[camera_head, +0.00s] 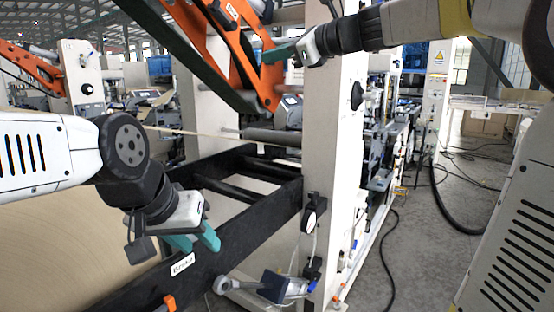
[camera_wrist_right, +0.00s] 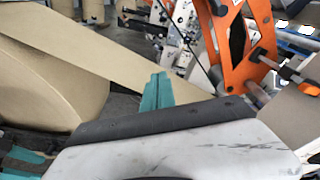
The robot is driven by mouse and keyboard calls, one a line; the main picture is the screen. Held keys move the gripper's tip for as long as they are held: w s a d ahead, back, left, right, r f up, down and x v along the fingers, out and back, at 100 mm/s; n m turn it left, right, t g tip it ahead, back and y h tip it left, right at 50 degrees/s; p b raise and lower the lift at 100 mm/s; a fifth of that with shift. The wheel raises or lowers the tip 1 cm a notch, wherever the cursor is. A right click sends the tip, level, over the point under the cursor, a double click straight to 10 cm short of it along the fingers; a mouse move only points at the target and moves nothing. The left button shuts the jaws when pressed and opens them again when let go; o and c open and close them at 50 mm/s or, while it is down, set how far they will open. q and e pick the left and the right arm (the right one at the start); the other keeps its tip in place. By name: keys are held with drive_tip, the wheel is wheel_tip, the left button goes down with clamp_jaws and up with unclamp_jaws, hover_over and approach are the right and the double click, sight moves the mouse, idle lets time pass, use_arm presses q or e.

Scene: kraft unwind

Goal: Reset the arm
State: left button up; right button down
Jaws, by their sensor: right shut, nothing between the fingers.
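My left gripper (camera_head: 201,246) hangs at the lower left of the head view, beside the black frame rail of the machine. Its two teal fingers point down and look apart, with nothing seen between them. My right gripper (camera_head: 272,54) is raised at the top centre, in front of the orange lever arms (camera_head: 262,75). Its teal fingers point left and are shut and empty. In the right wrist view the fingers (camera_wrist_right: 157,92) lie together, with a brown paper web (camera_wrist_right: 110,50) behind them.
A large kraft roll (camera_head: 65,240) lies at the lower left. The black frame rail (camera_head: 235,235) and white upright post (camera_head: 331,150) stand close to both arms. Open grey floor (camera_head: 440,225) with hoses lies at the right. The orange arm (camera_wrist_right: 236,45) also shows in the right wrist view.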

drive_tip(key=s+d+f+n+g+h, duration=0.1)
drive_tip(key=s+d+f+n+h, duration=0.2)
drive_tip(key=f, duration=0.8)
drive_tip(key=s+d+f+n+g+h, duration=0.1)
drive_tip(key=s+d+f+n+h, duration=0.3)
drive_tip(key=s+d+f+n, duration=0.3)
drive_tip(key=s+d+f+n+g+h, duration=0.1)
drive_tip(key=s+d+f+n+h, duration=0.2)
drive_tip(key=s+f+n, duration=0.7)
drive_tip(key=s+d+f, duration=0.2)
drive_tip(key=s+f, duration=0.2)
drive_tip(key=shift+f+n+g+h, duration=0.3)
drive_tip(key=shift+f+g, duration=0.05)
drive_tip(key=shift+g, duration=0.05)
